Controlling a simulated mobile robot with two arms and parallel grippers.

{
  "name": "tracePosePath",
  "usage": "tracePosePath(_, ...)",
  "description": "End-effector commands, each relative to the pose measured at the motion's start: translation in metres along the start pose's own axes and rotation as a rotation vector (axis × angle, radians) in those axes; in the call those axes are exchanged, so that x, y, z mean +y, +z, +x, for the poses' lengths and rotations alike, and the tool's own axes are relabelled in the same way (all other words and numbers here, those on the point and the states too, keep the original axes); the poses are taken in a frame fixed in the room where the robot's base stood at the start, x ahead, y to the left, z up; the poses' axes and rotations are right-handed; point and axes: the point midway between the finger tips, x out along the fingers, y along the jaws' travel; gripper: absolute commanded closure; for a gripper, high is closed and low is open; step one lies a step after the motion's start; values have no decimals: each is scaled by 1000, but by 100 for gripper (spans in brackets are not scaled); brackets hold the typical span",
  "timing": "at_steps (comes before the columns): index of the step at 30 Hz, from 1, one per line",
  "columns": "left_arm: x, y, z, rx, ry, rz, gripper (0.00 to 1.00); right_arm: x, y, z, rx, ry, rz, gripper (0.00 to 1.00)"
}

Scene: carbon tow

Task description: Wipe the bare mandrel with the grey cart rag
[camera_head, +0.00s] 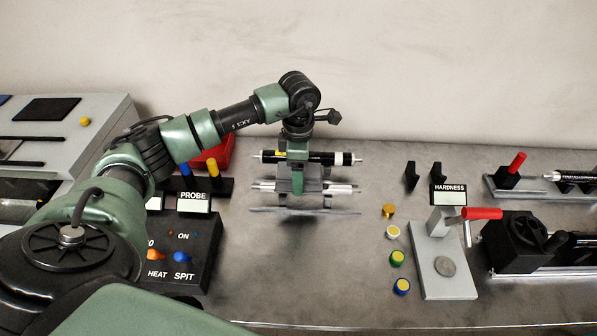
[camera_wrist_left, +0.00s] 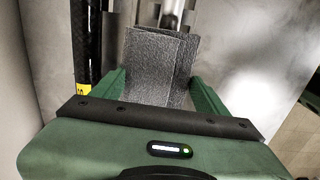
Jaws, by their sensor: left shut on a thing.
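My left gripper (camera_head: 298,190) is over the stand at the back middle of the bench. In the left wrist view its green fingers (camera_wrist_left: 160,92) are shut on the grey rag (camera_wrist_left: 150,62), a folded, woven-looking cloth. A bare silver rod, the mandrel (camera_head: 341,188), lies level below the gripper, its middle hidden by the gripper and rag. It also shows beyond the rag in the left wrist view (camera_wrist_left: 172,14). I cannot tell whether the rag touches it. My right gripper is not in view.
A black rod (camera_head: 329,158) with a yellow label and pale end lies parallel behind the mandrel. Coloured knobs (camera_head: 397,258) and the hardness tester (camera_head: 444,255) stand to the right. The probe box (camera_head: 196,245) is left. The front middle bench (camera_head: 300,270) is clear.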

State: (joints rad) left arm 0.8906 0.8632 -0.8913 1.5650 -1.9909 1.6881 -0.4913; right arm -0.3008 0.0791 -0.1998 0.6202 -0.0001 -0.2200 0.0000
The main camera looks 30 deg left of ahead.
Motion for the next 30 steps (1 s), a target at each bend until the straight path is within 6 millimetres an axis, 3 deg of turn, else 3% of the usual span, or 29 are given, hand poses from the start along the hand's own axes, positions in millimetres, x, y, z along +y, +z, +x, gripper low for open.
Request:
tracePosePath(24, 0, 0, 11, 0, 0, 0, 64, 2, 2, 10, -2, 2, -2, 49)
tracePosePath(25, 0, 0, 11, 0, 0, 0, 17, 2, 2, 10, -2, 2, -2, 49)
tracePosePath(30, 0, 0, 11, 0, 0, 0, 17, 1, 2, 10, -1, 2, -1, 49)
